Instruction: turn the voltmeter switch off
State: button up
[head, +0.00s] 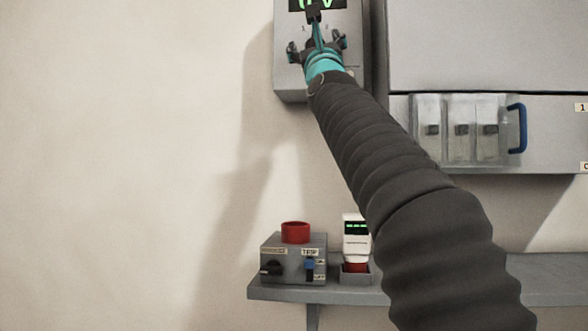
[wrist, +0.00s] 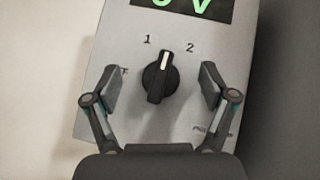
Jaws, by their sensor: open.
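The voltmeter (head: 289,78) is a grey wall box at the top of the head view, with a green display that reads "0 V" in part. In the wrist view the voltmeter (wrist: 215,75) fills the middle. Its black rotary switch (wrist: 160,77) has a white pointer line that points up, slightly right, between the marks 1 and 2. Other lettering on the left is partly hidden by a finger. My gripper (wrist: 160,90) is open, with one finger on each side of the switch, apart from it. In the head view my gripper (head: 318,45) is in front of the voltmeter.
A large grey cabinet (head: 480,45) stands right of the voltmeter, with clear-covered switches and a blue handle (head: 517,128) below. A shelf (head: 420,290) holds a control box (head: 292,262) with a red button and a white handheld meter (head: 356,226). The wall on the left is clear.

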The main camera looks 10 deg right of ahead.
jog(key=shift+a+r+m+h+p, duration=0.1)
jog(key=shift+r+m+h+p, duration=0.15)
jog(key=shift+m+h+p, duration=0.7)
